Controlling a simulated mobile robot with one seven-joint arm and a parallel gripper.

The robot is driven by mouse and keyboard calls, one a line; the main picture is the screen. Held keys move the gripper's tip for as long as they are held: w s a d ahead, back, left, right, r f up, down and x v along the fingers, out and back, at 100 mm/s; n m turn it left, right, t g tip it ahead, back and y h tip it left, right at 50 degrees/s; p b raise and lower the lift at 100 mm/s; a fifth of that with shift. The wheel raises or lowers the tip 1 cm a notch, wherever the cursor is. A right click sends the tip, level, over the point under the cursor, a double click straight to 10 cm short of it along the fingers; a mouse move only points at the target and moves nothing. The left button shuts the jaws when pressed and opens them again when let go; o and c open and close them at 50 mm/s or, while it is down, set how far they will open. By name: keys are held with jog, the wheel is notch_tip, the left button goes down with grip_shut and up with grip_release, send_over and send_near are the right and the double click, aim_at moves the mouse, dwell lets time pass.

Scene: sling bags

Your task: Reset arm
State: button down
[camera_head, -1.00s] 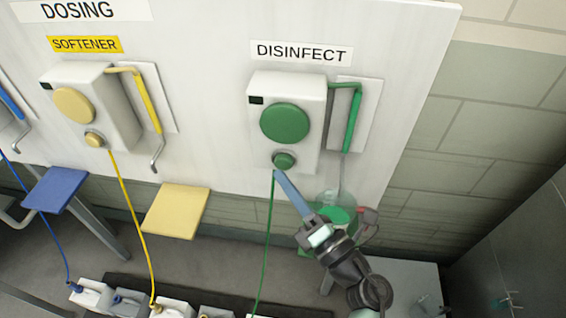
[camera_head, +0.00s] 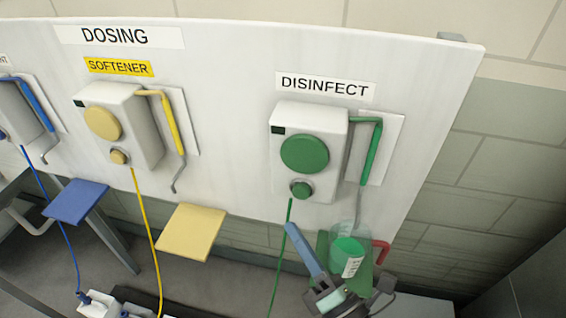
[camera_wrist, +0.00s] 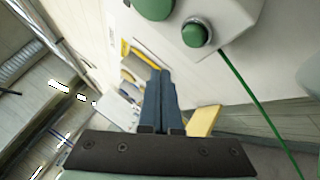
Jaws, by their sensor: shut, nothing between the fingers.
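My gripper (camera_head: 291,227) has long blue fingers pressed together, with nothing between them. In the head view it points up and left, below the green-knobbed disinfect dispenser (camera_head: 308,150) and apart from its small green button (camera_head: 301,189). In the wrist view the shut fingers (camera_wrist: 160,75) reach up the middle, and the green button (camera_wrist: 196,33) is above and to the right of their tips.
A clear container with green contents (camera_head: 347,250) stands close to the right of my gripper. A green hose (camera_head: 281,255) hangs just left of it. Yellow (camera_head: 190,232) and blue (camera_head: 75,201) shelves stick out from the white panel (camera_head: 235,150) further left.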

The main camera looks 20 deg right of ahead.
jog(key=w+r+m+t+h, duration=0.25)
jog(key=r+m+h, duration=0.4)
jog(key=r, duration=0.85)
jog(key=w+r+m+t+h, duration=0.1)
jog(key=r+m+t+h, duration=0.25)
jog(key=r+m, duration=0.9)
jog(key=s+a+r+m+y, duration=0.3)
jog(key=a+r, duration=0.4)
jog(key=r, duration=0.2)
jog(key=s+a+r+m+t+y+b, duration=0.1)
jog(key=s+a+r+m+y, duration=0.2)
jog(key=a+r, duration=0.4)
notch_tip(320, 180, up, 3)
jog(key=shift+s+r+m, duration=0.1)
jog(key=shift+s+m, duration=0.1)
jog(key=shift+m, duration=0.5)
jog(key=shift+w, duration=0.1)
